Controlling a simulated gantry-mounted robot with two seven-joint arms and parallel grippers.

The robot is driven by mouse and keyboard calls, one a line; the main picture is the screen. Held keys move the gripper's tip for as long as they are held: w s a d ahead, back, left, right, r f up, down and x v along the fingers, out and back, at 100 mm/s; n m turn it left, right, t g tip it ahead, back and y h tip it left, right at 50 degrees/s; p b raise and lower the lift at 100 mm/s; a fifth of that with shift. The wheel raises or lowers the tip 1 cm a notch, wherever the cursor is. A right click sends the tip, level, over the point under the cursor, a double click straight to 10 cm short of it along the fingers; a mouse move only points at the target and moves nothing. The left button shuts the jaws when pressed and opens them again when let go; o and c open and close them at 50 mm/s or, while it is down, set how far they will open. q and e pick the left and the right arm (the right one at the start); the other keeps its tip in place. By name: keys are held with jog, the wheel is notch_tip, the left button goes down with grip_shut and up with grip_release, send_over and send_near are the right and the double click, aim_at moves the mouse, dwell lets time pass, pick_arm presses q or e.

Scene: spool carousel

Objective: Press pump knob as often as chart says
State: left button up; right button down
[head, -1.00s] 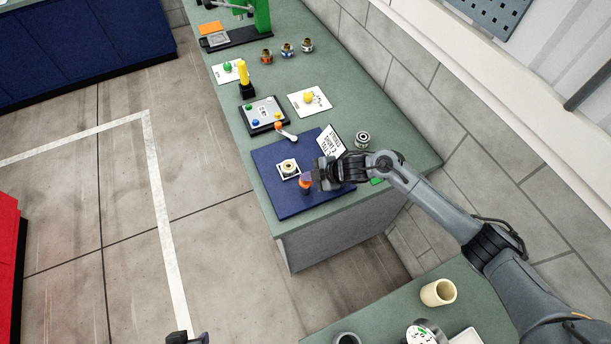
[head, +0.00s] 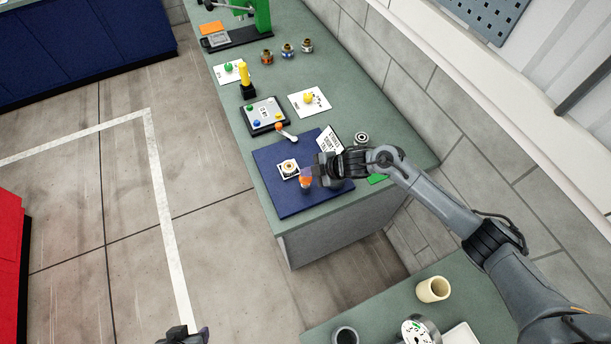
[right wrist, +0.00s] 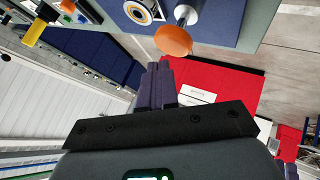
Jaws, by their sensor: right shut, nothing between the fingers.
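An orange round knob on a pale post stands on the blue mat; I take it for the pump knob (head: 305,184). It also shows close up in the right wrist view (right wrist: 173,40). My right gripper (head: 306,172) is shut and empty, its purple fingertips close by the knob. In the right wrist view the fingertips (right wrist: 158,70) appear just beside the orange cap; I cannot tell whether they touch. A white card with black print (head: 330,140), perhaps the chart, stands behind; its text is too small to read. My left gripper (head: 184,335) is at the bottom edge, mostly cut off.
The blue mat (head: 275,192) also bears a round ringed piece on a white square (head: 289,168). A lever with an orange ball (head: 280,126), a button panel (head: 265,114) and a metal spool (head: 361,138) lie beyond. A beige cup (head: 433,290) stands on the nearer table.

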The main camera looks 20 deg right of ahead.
aim_at(308, 179)
jog(key=shift+r, duration=0.15)
notch_tip(308, 179, up, 5)
jog(key=p, duration=0.4)
jog(key=shift+p, duration=0.3)
dwell(0.3)
